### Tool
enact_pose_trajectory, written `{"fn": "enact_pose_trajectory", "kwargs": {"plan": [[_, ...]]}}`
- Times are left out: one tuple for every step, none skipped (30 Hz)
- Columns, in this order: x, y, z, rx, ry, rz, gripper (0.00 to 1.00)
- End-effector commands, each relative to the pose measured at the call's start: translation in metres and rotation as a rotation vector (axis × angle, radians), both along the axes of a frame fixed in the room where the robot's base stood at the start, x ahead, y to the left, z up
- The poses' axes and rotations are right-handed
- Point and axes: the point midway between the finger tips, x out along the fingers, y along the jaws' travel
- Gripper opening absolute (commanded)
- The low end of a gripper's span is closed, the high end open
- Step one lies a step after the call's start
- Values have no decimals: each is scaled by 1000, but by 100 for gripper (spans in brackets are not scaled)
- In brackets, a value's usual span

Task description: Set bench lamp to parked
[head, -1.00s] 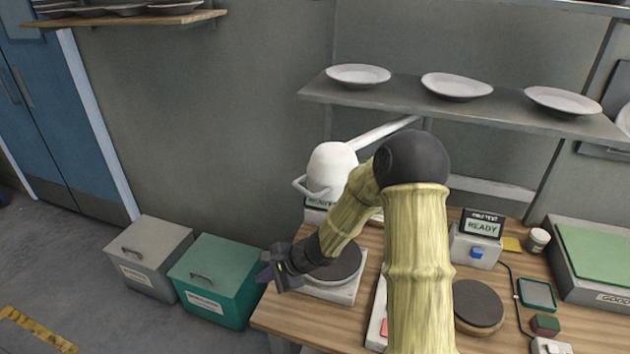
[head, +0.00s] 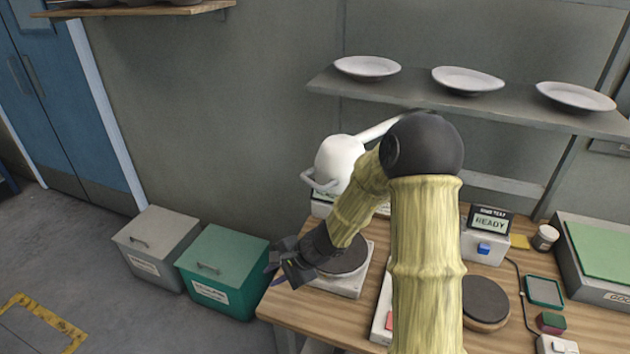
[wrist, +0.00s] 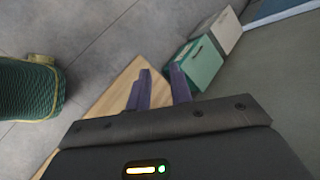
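The bench lamp (head: 340,158) has a white rounded head with a curved handle (head: 320,183) on its lower left. Its white arm (head: 378,131) runs up and right toward the shelf, partly behind my arm. My gripper (head: 272,278) is below and left of the lamp head, near the left edge of the wooden bench (head: 345,327), apart from the lamp. In the wrist view the two purple fingers of my gripper (wrist: 160,88) stand apart with nothing between them. The lamp is not in the wrist view.
A shelf with white plates (head: 468,80) is above the bench. A round dark pad on a white base (head: 342,284) sits beside my gripper. A tester reading READY (head: 488,224) stands further right. Green (head: 222,275) and grey (head: 157,247) bins stand on the floor at left.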

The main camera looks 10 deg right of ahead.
Motion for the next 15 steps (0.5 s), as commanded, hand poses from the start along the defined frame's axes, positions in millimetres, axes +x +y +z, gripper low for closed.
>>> {"fn": "enact_pose_trajectory", "kwargs": {"plan": [[-10,-3,6,-48,-22,59,22],[-17,-7,8,-76,-31,94,22],[-26,-11,12,-117,-46,145,22],[-33,-15,15,-149,-56,180,22],[-39,-19,17,-180,-67,217,22],[-48,-25,21,-221,-80,265,22],[-54,-29,24,-251,-90,299,22],[-60,-34,27,-281,-100,333,22],[-68,-40,30,-321,-114,378,22],[-73,-45,33,-352,-124,412,22],[-79,-50,36,-383,-133,443,22],[-87,-57,40,-423,-146,488,22],[-92,-62,43,-453,-156,518,22],[-97,-67,47,-483,-166,548,22],[-104,-75,51,-523,-179,589,22]]}}
